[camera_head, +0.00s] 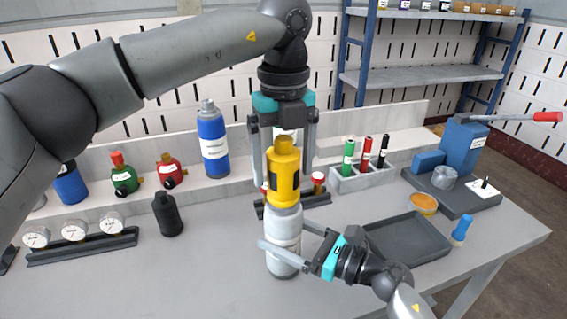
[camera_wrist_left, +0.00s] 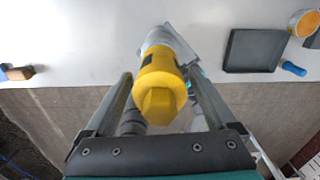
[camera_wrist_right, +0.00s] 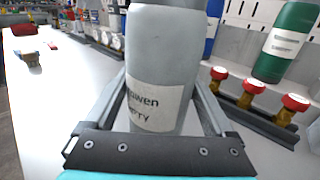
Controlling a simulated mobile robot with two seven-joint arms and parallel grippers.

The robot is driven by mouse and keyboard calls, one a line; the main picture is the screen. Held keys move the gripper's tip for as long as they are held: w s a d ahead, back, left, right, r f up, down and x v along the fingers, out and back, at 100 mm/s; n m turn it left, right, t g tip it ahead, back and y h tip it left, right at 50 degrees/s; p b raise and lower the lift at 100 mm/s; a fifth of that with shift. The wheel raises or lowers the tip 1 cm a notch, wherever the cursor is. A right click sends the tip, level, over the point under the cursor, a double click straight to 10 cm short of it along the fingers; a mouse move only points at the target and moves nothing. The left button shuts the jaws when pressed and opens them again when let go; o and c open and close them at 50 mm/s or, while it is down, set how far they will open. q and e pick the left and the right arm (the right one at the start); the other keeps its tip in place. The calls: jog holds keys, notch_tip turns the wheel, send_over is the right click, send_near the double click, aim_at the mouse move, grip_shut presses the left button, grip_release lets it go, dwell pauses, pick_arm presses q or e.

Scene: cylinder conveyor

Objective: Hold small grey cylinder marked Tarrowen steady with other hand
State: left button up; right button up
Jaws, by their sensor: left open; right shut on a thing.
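The small grey cylinder (camera_head: 283,230) stands upright on the table with a yellow cap (camera_head: 283,178) on top. In the right wrist view the cylinder (camera_wrist_right: 160,60) shows a white label, partly readable as "...owen" and "...PTY". My right gripper (camera_head: 285,258) is shut on the lower body of the cylinder. My left gripper (camera_head: 284,165) points down from above, its open fingers on either side of the yellow cap. In the left wrist view the yellow cap (camera_wrist_left: 160,85) lies between the fingers with gaps on both sides.
A dark tray (camera_head: 405,238) and a blue-handled tool (camera_head: 461,230) lie to the right. A marker holder (camera_head: 362,178), a blue cylinder (camera_head: 213,140) and a black bottle (camera_head: 167,214) stand around behind. Gauges (camera_head: 74,231) sit at the left. The front left table is clear.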

dwell(0.3)
pick_arm(q)
jog(key=m, duration=0.6)
dwell(0.4)
jog(key=m, duration=0.6)
jog(key=m, duration=0.6)
dwell(0.3)
